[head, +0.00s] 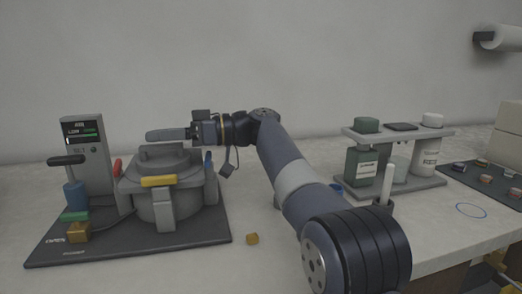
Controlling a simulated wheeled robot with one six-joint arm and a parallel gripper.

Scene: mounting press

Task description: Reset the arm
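My arm reaches forward from the lower right of the head view and bends left at its elbow. My gripper (168,134) points left, above the lid of the grey mounting press (158,197). Its fingers are seen side-on and look like one grey bar, so I cannot tell whether they are apart. No held object shows. The press is round with a yellow-tipped front latch (159,181) and stands on a dark base plate (190,238). I cannot tell whether the fingers touch the lid.
A rack (400,190) with bottles and a dark tray (482,178) stand right.

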